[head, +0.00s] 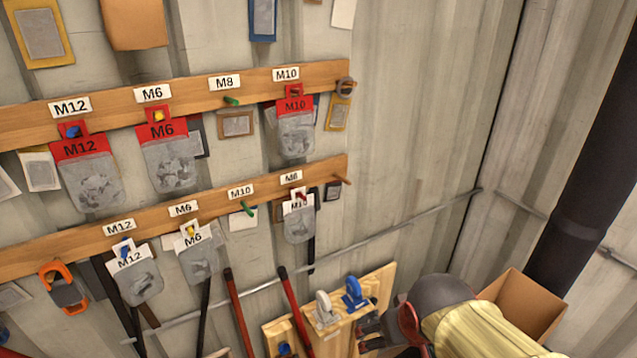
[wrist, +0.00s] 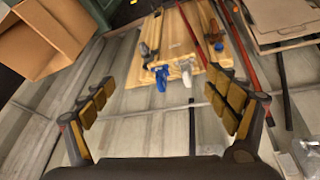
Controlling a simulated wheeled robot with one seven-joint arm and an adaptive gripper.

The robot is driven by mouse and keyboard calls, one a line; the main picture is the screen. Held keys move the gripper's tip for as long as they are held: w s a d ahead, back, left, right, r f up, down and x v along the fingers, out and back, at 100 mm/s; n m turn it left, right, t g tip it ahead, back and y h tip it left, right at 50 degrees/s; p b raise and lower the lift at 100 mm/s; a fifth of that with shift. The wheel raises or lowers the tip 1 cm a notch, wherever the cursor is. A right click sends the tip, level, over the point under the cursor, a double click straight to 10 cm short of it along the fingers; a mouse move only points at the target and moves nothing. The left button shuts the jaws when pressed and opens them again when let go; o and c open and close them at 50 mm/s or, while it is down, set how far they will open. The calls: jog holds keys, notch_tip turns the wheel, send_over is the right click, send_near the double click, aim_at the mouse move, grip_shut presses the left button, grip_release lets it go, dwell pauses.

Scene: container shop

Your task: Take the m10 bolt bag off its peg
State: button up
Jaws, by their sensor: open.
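Two bags marked M10 hang in the head view. One has a red header (head: 296,130) and hangs on a red peg under the M10 label of the upper rail. The other, a smaller M10 bag with a white header (head: 299,225), hangs on a red peg under the M8 label of the lower rail. The contents are grey and too small to tell which holds bolts. My gripper (wrist: 162,100) is open and empty in the wrist view, its yellow-padded fingers wide apart. Neither M10 bag shows clearly between them.
Red-header M12 (head: 90,180) and M6 (head: 170,165) bags hang left on the upper rail; white-header M12 (head: 134,275) and M6 (head: 198,256) bags below. Green pegs (head: 231,100) are empty. A wooden board (head: 330,338) with clamps and a cardboard box (head: 525,305) stand below.

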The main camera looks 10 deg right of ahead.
jog(key=w+r+n+t+p, duration=0.1)
jog(key=w+r+p, duration=0.15)
jog(key=w, duration=0.35)
jog(key=w+r+t+p, duration=0.1)
jog(key=w+r+p, duration=0.1)
jog(key=w+p, duration=0.25)
jog(key=n+t+y+p, duration=0.3)
jog(key=t+y+p, duration=0.1)
jog(key=t+y, duration=0.2)
send_near(299, 195)
jog(key=x, duration=0.4)
jog(key=shift+d+f, duration=0.3)
jog(key=p+x, duration=0.1)
jog(key=x, duration=0.6)
jog(key=shift+w+a+f, duration=0.1)
jog(key=shift+w+a, duration=0.1)
jog(key=shift+w, duration=0.05)
jog(key=shift+c, duration=0.2)
